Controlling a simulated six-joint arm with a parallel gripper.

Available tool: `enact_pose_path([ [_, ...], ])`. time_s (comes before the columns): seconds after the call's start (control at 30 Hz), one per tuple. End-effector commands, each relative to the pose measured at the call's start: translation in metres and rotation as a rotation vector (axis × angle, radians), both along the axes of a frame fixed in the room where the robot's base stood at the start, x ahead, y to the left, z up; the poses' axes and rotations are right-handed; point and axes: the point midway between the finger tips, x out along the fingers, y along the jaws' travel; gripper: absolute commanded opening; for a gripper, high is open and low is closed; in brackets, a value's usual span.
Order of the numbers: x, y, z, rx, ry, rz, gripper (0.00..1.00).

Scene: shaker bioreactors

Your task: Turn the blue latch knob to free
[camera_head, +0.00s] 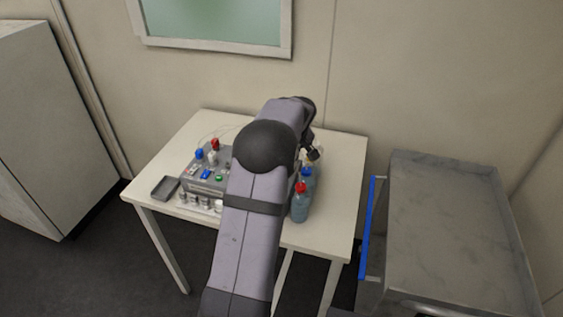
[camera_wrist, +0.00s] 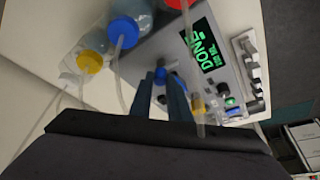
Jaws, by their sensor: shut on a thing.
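The blue latch knob (camera_wrist: 160,74) sits on the grey shaker unit (camera_wrist: 140,62), between the two fingertips of my gripper (camera_wrist: 161,80) in the wrist view. The fingers are shut on the knob. Its turned position cannot be told. The unit's screen (camera_wrist: 205,52) shows green text that reads "DONE". In the head view the unit (camera_head: 200,181) stands on the white table, and my arm hides part of it, the gripper and the latch knob.
Bottles with blue (camera_wrist: 123,31) and yellow (camera_wrist: 89,62) caps stand close beside the gripper, with thin tubes. A red-capped bottle (camera_head: 300,203) stands right of my arm. A small grey tray (camera_head: 165,188) lies at the table's left. A grey cart (camera_head: 455,220) stands at right.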

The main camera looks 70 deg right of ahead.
Motion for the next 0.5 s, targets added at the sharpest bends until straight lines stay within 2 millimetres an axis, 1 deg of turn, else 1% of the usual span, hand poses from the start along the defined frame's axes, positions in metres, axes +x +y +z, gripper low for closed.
enact_pose_path([
  [0.03, -0.0006, 0.0003, -0.0001, 0.001, 0.002, 0.001, 0.23],
  [0.07, -0.0005, 0.0003, -0.0002, 0.001, 0.002, 0.001, 0.3],
  [0.1, -0.0005, 0.0003, -0.0002, 0.001, 0.002, 0.001, 0.35],
  [0.37, -0.0003, 0.0001, 0.0, 0.0, 0.001, 0.0, 0.35],
  [0.5, -0.0018, 0.0009, 0.0044, -0.002, 0.001, -0.001, 0.35],
])
